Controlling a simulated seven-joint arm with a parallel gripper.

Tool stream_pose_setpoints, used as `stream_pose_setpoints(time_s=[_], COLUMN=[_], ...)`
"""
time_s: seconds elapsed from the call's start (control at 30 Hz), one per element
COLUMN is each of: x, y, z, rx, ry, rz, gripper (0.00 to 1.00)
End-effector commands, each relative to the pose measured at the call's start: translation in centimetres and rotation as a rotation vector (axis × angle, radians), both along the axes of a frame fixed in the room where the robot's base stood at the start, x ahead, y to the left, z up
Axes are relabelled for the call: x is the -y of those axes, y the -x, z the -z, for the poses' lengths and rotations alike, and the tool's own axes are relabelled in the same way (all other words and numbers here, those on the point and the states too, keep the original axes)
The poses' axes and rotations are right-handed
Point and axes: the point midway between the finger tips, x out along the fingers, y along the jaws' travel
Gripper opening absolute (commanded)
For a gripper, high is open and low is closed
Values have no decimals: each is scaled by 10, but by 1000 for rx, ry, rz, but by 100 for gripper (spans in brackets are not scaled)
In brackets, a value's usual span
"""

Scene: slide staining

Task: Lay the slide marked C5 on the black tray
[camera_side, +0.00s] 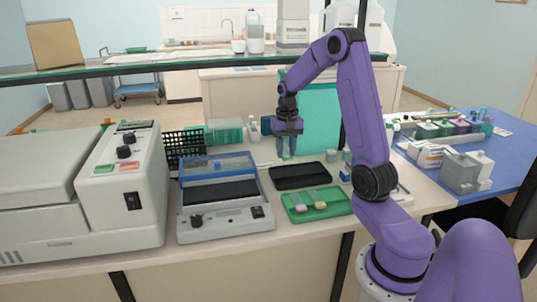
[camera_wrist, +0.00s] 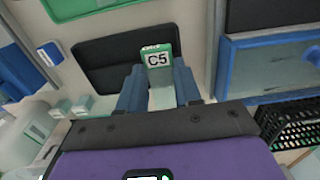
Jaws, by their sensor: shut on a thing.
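In the wrist view, my gripper (camera_wrist: 158,88) is shut on the slide marked C5 (camera_wrist: 160,97), a pale slide with a green end and a white C5 label between the two blue fingers. In the side view, my gripper (camera_side: 286,153) points down, raised behind the black tray (camera_side: 300,183); the slide is too small to make out there. The black tray (camera_wrist: 95,62) also shows in the wrist view, below and beyond the fingertips, partly hidden by the slide and fingers. The slide is apart from the tray.
A green tray (camera_side: 334,208) with small pieces lies in front of the black tray. A blue-lidded instrument (camera_side: 222,216) stands to the left, with a black wire rack (camera_side: 172,150) behind it. Small bottles and boxes stand near the gripper.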

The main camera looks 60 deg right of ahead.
Motion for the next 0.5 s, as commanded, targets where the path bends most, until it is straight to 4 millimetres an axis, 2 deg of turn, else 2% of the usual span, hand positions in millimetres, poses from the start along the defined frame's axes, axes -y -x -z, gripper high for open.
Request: stream_pose_setpoints(time_s=[0.03,0.2,0.33,0.5], x=[19,58,72,76], y=[5,16,22,23], z=[7,22,27,32], rx=[-3,-1,0,0], ry=[-1,-1,0,0], rz=[7,3,0,-3], gripper=[3,3,3,3])
